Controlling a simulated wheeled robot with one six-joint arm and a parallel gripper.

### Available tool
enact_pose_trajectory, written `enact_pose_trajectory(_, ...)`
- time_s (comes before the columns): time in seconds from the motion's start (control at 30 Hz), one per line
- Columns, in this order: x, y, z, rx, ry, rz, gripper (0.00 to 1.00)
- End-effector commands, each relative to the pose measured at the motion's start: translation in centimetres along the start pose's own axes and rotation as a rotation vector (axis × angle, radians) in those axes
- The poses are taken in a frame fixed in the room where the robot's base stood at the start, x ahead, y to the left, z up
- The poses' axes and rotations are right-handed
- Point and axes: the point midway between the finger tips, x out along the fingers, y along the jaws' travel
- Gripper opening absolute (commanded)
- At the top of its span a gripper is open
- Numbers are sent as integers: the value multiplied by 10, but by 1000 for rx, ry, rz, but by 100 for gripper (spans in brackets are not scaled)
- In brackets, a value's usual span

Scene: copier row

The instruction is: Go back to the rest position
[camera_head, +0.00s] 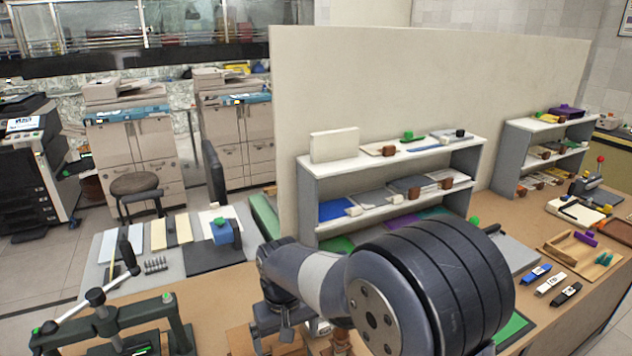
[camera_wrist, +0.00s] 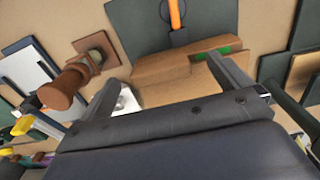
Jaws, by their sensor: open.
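My gripper (camera_wrist: 168,80) is open in the wrist view, its two dark fingers spread wide. A brown wooden block (camera_wrist: 163,72) with a green strip lies beyond and between the fingertips; I cannot tell how near they are to it. A brown wooden stamp-like piece (camera_wrist: 62,90) on a square base stands to the left. A dark board (camera_wrist: 140,25) with an orange-handled tool (camera_wrist: 175,14) lies at the top. In the head view my arm fills the lower middle and hides much of the worktop below it.
A two-level shelf (camera_head: 308,195) stands behind my arm before a tall panel (camera_head: 430,80); a second shelf (camera_head: 508,150) is at right. A dark green press-like tool (camera_head: 130,318) stands at lower left. Markers (camera_head: 551,283) and a wooden tray (camera_head: 572,255) lie at right.

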Motion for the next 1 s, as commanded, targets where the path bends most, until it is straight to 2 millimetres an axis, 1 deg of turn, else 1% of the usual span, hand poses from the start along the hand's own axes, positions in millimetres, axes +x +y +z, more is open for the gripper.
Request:
enact_pose_trajectory(0.03,-15,0,-1,0,5,0,97)
enact_pose_trajectory(0.1,-30,0,0,0,2,0,97)
enact_pose_trajectory(0.3,-60,0,0,0,1,0,97)
enact_pose_trajectory(0.4,-69,0,0,0,1,0,97)
enact_pose_trajectory(0.5,-74,0,0,0,0,0,97)
enact_pose_trajectory(0.87,-72,0,0,0,-2,0,97)
enact_pose_trajectory(1.0,-74,1,2,4,3,-1,97)
